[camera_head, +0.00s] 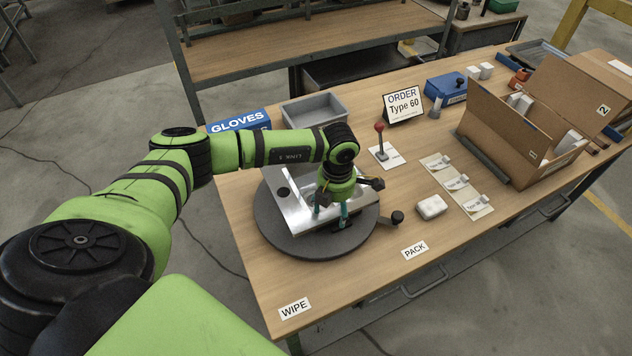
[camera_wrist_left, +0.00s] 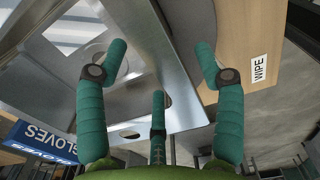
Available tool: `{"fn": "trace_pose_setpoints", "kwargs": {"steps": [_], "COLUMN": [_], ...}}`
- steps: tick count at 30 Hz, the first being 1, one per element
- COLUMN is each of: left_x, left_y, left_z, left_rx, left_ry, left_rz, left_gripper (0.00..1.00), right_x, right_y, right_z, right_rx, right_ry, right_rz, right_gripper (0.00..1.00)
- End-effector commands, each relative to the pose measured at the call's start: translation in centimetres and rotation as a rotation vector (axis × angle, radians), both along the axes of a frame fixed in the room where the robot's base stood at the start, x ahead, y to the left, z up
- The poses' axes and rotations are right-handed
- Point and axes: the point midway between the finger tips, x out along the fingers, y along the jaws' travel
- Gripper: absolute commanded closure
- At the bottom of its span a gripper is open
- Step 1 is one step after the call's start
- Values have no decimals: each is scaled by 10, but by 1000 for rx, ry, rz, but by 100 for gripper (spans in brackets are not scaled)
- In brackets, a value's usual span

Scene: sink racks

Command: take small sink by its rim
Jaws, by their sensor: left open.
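The small sink (camera_head: 288,207), a shiny steel basin with a flat rim, lies on a dark round turntable (camera_head: 275,247) on the table. My left gripper (camera_head: 330,217) is over the sink's right side, its teal fingers pointing down near the rim. In the left wrist view the left gripper (camera_wrist_left: 160,62) is open, with its fingers spread and the sink's rim (camera_wrist_left: 172,92) running between them. The sink (camera_wrist_left: 110,75) fills the left and middle of that view. Whether any finger touches the rim cannot be told. My left arm hides part of the sink. My right gripper is not visible.
A blue GLOVES box (camera_head: 238,121) and a grey tray (camera_head: 314,110) stand behind the arm. A red-knobbed lever (camera_head: 381,145), a white block (camera_head: 431,206) and an open cardboard box (camera_head: 520,130) are to the right. The table front near the WIPE label (camera_head: 294,308) is clear.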

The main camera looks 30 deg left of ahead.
Motion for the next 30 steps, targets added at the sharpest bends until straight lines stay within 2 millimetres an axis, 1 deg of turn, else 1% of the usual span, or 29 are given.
{"fn": "trace_pose_setpoints", "kwargs": {"steps": [1, 3, 10, 11, 12, 14, 15, 16, 26, 30], "left_x": [-1, -1, 0, 0, 0, 0, 0, 0, 1, 2], "left_y": [0, 0, 0, 0, 0, 0, 0, 0, -1, -1], "left_z": [-5, -10, -12, -12, -12, -12, -12, -12, -10, -5], "left_rx": [1, 1, -1, -1, -1, -1, -1, -1, -2, -4], "left_ry": [3, 1, -1, -1, -1, 0, 0, 0, -6, -6], "left_rz": [0, -1, -2, -2, -2, -2, -2, -2, -2, -2], "left_gripper": [31, 31, 31, 39, 55, 79, 95, 100, 100, 100], "right_x": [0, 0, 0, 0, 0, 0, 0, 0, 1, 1], "right_y": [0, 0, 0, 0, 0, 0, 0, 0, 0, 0], "right_z": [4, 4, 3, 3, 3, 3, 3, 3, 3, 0], "right_rx": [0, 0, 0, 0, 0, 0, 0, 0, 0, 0], "right_ry": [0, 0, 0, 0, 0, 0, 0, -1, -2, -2], "right_rz": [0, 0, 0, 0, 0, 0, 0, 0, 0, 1], "right_gripper": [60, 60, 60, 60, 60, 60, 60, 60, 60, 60]}}
